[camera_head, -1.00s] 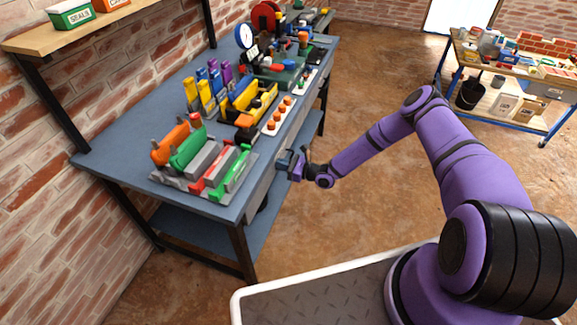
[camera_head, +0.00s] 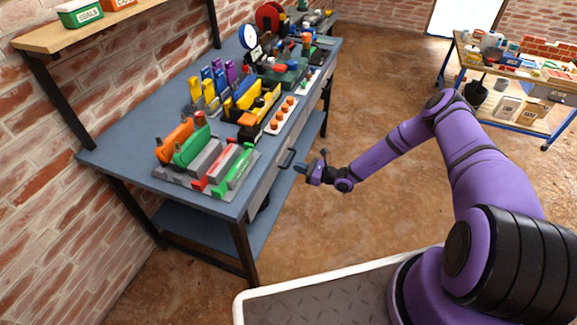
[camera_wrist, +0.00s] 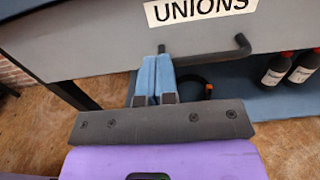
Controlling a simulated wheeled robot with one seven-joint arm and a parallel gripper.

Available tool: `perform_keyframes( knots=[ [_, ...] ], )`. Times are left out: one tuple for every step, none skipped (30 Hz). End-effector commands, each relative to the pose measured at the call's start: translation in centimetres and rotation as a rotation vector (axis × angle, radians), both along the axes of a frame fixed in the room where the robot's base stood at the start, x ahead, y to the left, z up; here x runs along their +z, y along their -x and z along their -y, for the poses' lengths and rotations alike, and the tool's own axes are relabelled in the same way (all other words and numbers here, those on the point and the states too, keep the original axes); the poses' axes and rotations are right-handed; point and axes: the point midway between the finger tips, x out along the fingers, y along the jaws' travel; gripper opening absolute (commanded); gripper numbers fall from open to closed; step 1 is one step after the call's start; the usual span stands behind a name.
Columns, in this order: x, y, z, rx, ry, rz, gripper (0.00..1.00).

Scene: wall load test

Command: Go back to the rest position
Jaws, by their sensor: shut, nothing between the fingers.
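My gripper (camera_head: 303,171) is at the end of my purple arm, in the open space just right of the workbench's front in the head view. In the wrist view its two blue fingers (camera_wrist: 156,75) are together with nothing between them. Ahead of them is a grey drawer front (camera_wrist: 85,45) with a "UNIONS" label (camera_wrist: 200,8) and a dark bar handle (camera_wrist: 215,54). The fingertips overlap the handle's left part in the picture; in the head view the gripper stands clear of the handle (camera_head: 287,158).
The blue workbench (camera_head: 130,145) holds coloured holders, tools and a dial gauge (camera_head: 247,36). Bottles (camera_wrist: 290,68) stand on its lower shelf. A wall shelf (camera_head: 75,35) carries bins at left. A second bench (camera_head: 510,72) stands far right. The floor right of the workbench is free.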

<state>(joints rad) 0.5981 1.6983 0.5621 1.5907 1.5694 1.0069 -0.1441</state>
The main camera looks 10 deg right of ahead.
Motion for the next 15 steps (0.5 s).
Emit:
perform_keyframes(
  knots=[
    [0.0,0.6,1.1,-0.003,-0.001,-0.001,0.00],
    [0.0,0.9,1.6,-0.003,0.000,-0.001,0.00],
    [0.0,1.4,2.3,-0.003,0.000,-0.001,0.00],
    [0.0,1.7,2.7,-0.002,0.000,-0.001,0.00],
    [0.0,2.0,3.1,-0.002,0.000,-0.001,0.00],
    [0.0,2.4,3.7,-0.003,0.000,-0.001,0.00],
    [0.0,2.6,4.1,-0.003,0.000,-0.001,0.00],
    [0.0,2.9,4.4,-0.002,0.000,-0.001,0.00],
    [0.0,3.2,4.8,-0.001,0.000,-0.001,0.00],
    [0.0,3.4,5.1,-0.001,0.000,-0.001,0.00],
    [0.0,3.5,5.3,-0.001,0.000,-0.001,0.00],
    [0.0,3.7,5.6,-0.002,0.000,-0.001,0.00],
    [0.0,3.8,5.7,-0.002,0.000,-0.001,0.00],
    [-0.1,3.9,5.8,-0.001,0.000,-0.001,0.00],
    [-0.1,3.9,5.9,-0.001,0.000,-0.001,0.00]
  ],
)
